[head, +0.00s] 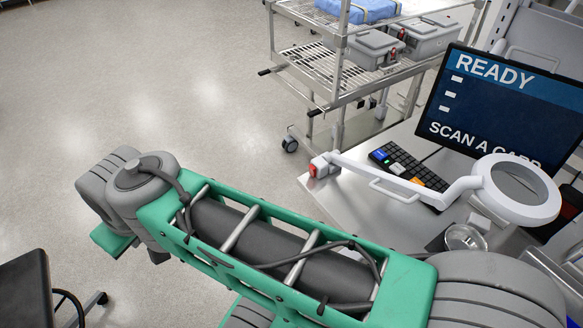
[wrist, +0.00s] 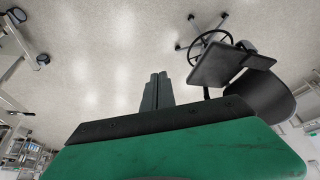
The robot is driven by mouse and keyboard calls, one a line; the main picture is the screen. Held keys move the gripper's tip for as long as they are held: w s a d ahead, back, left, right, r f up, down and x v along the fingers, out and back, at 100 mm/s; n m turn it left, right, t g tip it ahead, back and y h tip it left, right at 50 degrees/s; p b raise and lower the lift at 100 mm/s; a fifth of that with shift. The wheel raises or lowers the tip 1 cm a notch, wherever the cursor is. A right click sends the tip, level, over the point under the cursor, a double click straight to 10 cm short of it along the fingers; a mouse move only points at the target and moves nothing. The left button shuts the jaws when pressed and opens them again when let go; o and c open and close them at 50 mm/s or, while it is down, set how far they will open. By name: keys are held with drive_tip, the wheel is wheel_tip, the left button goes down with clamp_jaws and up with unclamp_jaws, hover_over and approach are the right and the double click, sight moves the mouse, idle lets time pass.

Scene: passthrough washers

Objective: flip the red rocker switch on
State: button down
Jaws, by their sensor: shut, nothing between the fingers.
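My gripper (wrist: 157,76) shows in the wrist view, its two dark fingers together with nothing between them. It is over open floor, with no switch near its fingertips. In the head view my green arm crosses the foreground, and I cannot make out the fingers. A small red part (head: 320,167) sits on the white lamp's base at the near left corner of the desk. It may be the red rocker switch, but it is too small to tell its shape or position. My gripper is well apart from it.
The desk (head: 340,205) holds a magnifier lamp (head: 520,188), a keypad (head: 400,170), a glass dish (head: 464,238) and a monitor (head: 510,100) reading "READY". A wire cart (head: 330,75) with grey boxes stands behind.

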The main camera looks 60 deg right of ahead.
drive_tip(key=w+d+f+n+g+h+b, duration=0.1)
drive_tip(key=d+f+n+h+b, duration=0.15)
drive_tip(key=d+f, duration=0.4)
drive_tip(key=w+d+f+n+g+h+b, duration=0.1)
drive_tip(key=d+f+g+h+b, duration=0.15)
drive_tip(key=d, duration=0.75)
drive_tip(key=w+d+f+n+g+h+b, duration=0.1)
drive_tip(key=d+f+n+h+b, duration=0.1)
drive_tip(key=d+f+b, duration=0.35)
drive_tip(key=s+d+f+n+g+h+b, duration=0.1)
drive_tip(key=s+d+f+n+g+h, duration=0.1)
drive_tip(key=d, duration=0.5)
drive_tip(key=s+d+f+n+g+h+b, duration=0.1)
drive_tip(key=s+d+f+n+g+h, duration=0.1)
drive_tip(key=s+d+n+g, duration=0.2)
drive_tip(key=s+d+n, duration=0.1)
drive_tip(key=s+d, duration=0.1)
drive_tip(key=d, duration=0.1)
drive_tip(key=shift+s+d+f, duration=0.2)
drive_tip(key=shift+s+d, duration=0.2)
drive_tip(key=shift+g, duration=0.25)
